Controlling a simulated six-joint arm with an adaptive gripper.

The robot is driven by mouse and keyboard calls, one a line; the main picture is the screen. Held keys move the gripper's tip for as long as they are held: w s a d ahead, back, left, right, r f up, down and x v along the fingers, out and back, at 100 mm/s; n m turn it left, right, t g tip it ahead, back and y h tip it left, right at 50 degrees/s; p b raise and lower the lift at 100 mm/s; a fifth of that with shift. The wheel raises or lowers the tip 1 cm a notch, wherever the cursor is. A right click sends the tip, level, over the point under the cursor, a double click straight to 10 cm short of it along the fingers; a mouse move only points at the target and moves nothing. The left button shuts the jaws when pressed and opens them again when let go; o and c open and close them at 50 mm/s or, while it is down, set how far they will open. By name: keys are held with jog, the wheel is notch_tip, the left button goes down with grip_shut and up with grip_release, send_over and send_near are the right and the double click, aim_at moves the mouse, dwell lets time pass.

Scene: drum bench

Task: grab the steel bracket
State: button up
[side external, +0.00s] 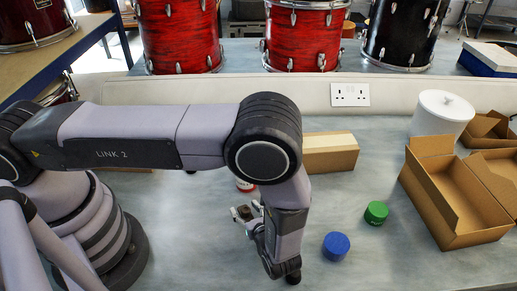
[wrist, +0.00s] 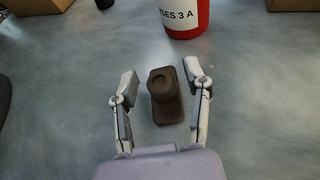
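In the wrist view a dark brown piece (wrist: 167,108) lies on the bench, a flat oblong plate with a round knob on it. No other piece in view looks like a steel bracket, and I cannot tell whether this is it. My gripper (wrist: 161,80) is open, with one finger on each side of the piece and a gap on both sides. In the side external view my gripper (side external: 250,224) is low over the bench, partly hidden by my arm. A small brownish piece (side external: 243,213) shows at its fingers.
A red and white container (wrist: 186,18) stands just beyond the piece. A blue cylinder (side external: 335,246) and a green one (side external: 376,212) stand to the right. An open cardboard box (side external: 455,200), a white lidded tub (side external: 440,115) and a long box (side external: 330,153) stand farther off.

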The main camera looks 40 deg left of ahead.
grip_shut()
jog(key=shift+r, duration=0.1)
